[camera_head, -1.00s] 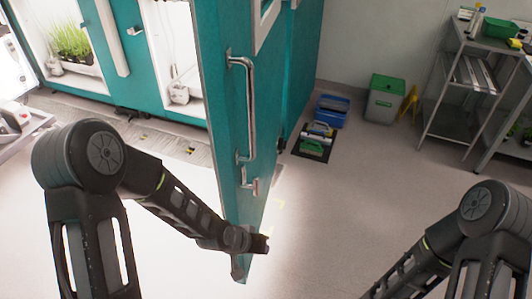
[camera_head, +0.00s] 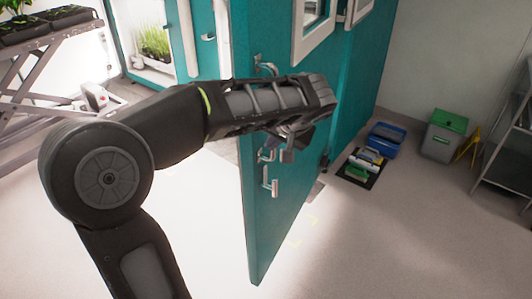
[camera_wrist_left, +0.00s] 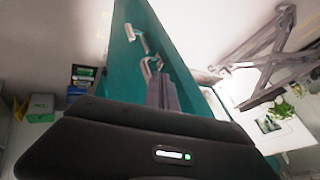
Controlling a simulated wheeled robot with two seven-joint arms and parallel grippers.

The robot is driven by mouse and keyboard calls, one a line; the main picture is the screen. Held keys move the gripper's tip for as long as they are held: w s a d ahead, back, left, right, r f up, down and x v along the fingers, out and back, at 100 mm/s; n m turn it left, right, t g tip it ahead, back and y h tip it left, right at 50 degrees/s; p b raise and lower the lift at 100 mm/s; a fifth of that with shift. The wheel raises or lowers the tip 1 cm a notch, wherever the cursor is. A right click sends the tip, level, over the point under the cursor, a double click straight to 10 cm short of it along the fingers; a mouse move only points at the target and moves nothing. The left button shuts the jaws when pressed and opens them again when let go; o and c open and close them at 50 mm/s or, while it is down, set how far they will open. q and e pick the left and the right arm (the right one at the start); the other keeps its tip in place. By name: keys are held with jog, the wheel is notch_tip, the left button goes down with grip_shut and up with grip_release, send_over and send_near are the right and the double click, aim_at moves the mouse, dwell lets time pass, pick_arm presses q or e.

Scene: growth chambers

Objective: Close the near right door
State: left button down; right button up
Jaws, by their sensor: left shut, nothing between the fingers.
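The near right door (camera_head: 262,228) is a tall teal panel. It stands open, its free edge jutting toward me. A long metal pull handle (camera_head: 265,66) is mostly hidden behind my left arm, and a small metal lever (camera_head: 270,187) sits below it. My left gripper (camera_head: 287,155) is across the door at handle height; its fingers are shut and empty. In the left wrist view, the fingers (camera_wrist_left: 163,93) are in front of the door (camera_wrist_left: 128,60), close to its metal fittings (camera_wrist_left: 148,62). I cannot tell whether they touch. My right gripper is out of view.
Bright open floor (camera_head: 215,270) lies left of the door. A blue bin (camera_head: 384,139), a grey bin with a green lid (camera_head: 443,136) and a dark mat with tools (camera_head: 361,168) are on the right. A cart with plant trays (camera_head: 45,50) stands at the upper left.

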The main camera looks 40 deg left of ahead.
pick_arm(q)
jog(key=p, duration=0.2)
send_near(257, 158)
jog(key=x, duration=0.4)
jog(key=shift+w+a+f, duration=0.15)
jog(key=shift+w+f, duration=0.15)
jog(key=shift+f, duration=0.1)
